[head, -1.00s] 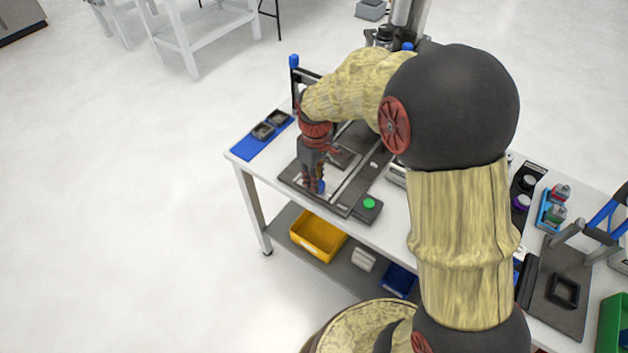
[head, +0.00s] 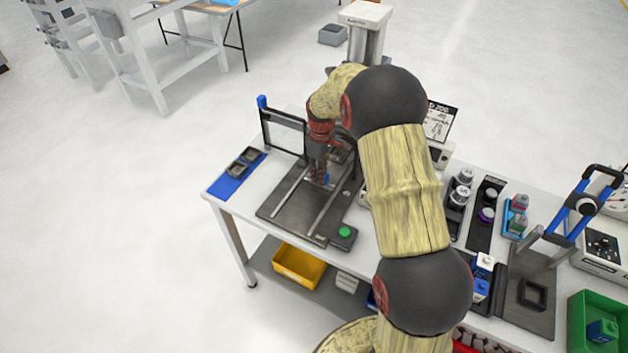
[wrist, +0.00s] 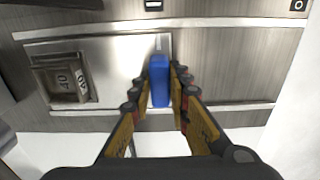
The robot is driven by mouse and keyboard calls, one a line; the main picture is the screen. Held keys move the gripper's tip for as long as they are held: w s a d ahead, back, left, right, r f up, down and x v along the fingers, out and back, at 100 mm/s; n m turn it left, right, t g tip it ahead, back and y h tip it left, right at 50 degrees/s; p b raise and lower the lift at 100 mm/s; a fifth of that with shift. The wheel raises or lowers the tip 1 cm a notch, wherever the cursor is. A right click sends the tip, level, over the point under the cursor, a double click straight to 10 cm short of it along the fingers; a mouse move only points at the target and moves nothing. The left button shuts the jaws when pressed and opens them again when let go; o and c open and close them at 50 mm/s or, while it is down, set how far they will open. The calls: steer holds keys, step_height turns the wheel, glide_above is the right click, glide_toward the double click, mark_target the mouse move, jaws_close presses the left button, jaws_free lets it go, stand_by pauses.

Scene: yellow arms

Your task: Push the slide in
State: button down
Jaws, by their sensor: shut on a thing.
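My gripper (head: 322,180) is over the dark fixture base (head: 291,229) on the bench. In the wrist view my gripper (wrist: 160,88) has its fingers on either side of an upright blue handle (wrist: 159,80), shut on it. The handle, also showing in the head view (head: 326,179), stands at one end of the silver slide plate (wrist: 112,58). The plate lies between two light rails and carries a metal block (wrist: 62,82) marked 40. Bare rails stretch in front of my gripper in the head view. My arm and gripper hide most of the slide there.
A dark upright frame (head: 263,128) with a blue top stands behind the fixture. A green button box (head: 343,236) is at its front right corner. A blue mat (head: 228,184) with two dark trays lies left. Bottles and instruments fill the bench's right side.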

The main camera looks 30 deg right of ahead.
steer(key=shift+w+d, duration=0.25)
steer(key=shift+d, duration=0.05)
steer(key=shift+r, duration=0.1)
steer(key=c, duration=1.7)
jaws_free()
steer(key=shift+d, duration=0.1)
step_height(320, 180, up, 12)
steer(key=shift+f, duration=0.1)
